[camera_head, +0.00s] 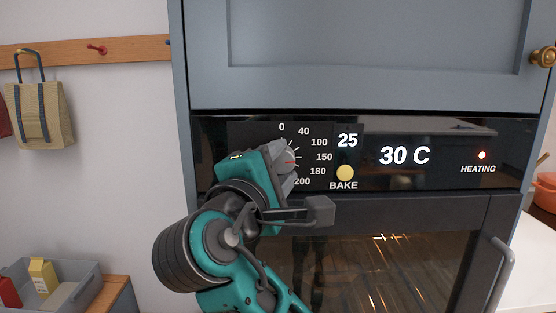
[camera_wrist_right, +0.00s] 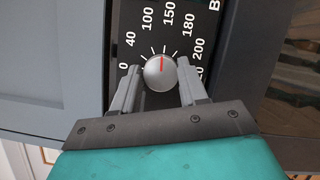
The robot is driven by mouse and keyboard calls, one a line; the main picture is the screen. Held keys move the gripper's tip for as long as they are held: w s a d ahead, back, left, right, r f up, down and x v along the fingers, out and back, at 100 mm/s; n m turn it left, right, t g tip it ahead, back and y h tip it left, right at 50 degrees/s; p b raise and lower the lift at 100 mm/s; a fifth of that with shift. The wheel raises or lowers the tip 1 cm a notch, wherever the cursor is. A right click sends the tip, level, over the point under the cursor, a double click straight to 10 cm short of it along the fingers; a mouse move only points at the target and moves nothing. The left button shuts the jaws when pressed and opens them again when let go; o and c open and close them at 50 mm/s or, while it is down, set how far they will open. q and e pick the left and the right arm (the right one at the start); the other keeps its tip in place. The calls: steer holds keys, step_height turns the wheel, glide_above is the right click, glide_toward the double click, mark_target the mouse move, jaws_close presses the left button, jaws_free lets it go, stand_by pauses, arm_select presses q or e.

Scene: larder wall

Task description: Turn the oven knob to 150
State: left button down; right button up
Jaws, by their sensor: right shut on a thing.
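The silver oven knob (camera_wrist_right: 160,74) has a red pointer line and sits on the black control panel (camera_head: 375,127). In the head view the knob (camera_head: 290,158) is partly hidden by my right gripper (camera_head: 285,165). That gripper is shut on the knob, with one finger on each side of it in the wrist view (camera_wrist_right: 158,88). The red pointer points close to the 150 mark (camera_head: 324,157). The display (camera_head: 404,156) reads 30 C, and a smaller readout (camera_head: 347,140) shows 25. My left gripper is out of view.
A yellow BAKE button (camera_head: 345,173) is right of the dial, and a red HEATING light (camera_head: 482,155) is lit. The oven door handle (camera_head: 502,268) is at the lower right. A grey crate (camera_head: 82,291) stands at the lower left. A bag (camera_head: 40,115) hangs on the wall.

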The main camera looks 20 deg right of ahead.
steer(key=shift+m, duration=0.5)
steer(key=o, duration=1.1)
steer(key=shift+c, duration=0.2)
steer(key=shift+s+a, duration=0.1)
steer(key=shift+s, duration=0.1)
steer(key=r+b+v, duration=0.1)
steer(key=v, duration=1.1)
steer(key=shift+s+a+f, duration=0.15)
steer(key=shift+s+f, duration=0.05)
steer(key=shift+f, duration=0.1)
